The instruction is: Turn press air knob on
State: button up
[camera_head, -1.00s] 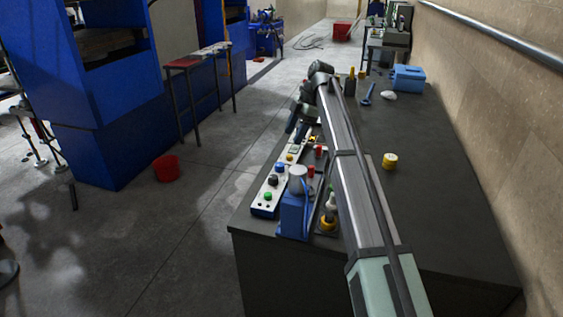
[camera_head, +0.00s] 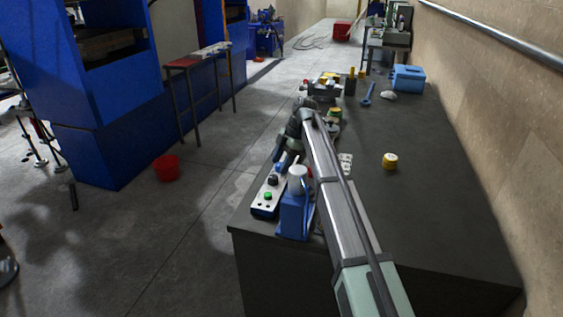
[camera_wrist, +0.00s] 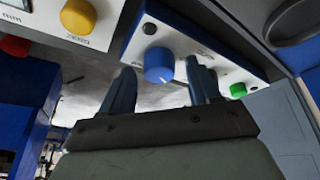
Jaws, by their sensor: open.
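A round blue knob (camera_wrist: 158,65) with a pale pointer mark sits on a white-faced control panel (camera_wrist: 205,52) in the wrist view. Lettering beside it is too small to read surely. My gripper (camera_wrist: 160,72) is open and empty, with one finger on each side of the blue knob in the picture. I cannot tell whether the fingertips reach down to it. In the head view my gripper (camera_head: 281,161) is over the panel (camera_head: 264,207) and hides its far part.
A second panel (camera_wrist: 55,28) with a yellow knob (camera_wrist: 78,15) and a red button (camera_wrist: 15,45) is at the left in the wrist view. A blue device with a grey top (camera_head: 293,213) stands beside the panel. The bench's right side is mostly clear around a yellow roll (camera_head: 390,160).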

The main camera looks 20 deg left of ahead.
jog(key=c, duration=1)
jog(key=m+t, duration=0.1)
jog(key=m, duration=0.1)
jog(key=shift+s+m+y, duration=0.15)
jog(key=shift+m+y, duration=0.15)
jog(key=shift+m+t, duration=0.4)
jog(key=shift+m, duration=0.6)
jog(key=o, duration=1)
jog(key=shift+d+r, duration=0.1)
jog(key=v, duration=1.3)
jog(key=shift+d+r, duration=0.15)
jog(key=shift+r, duration=0.15)
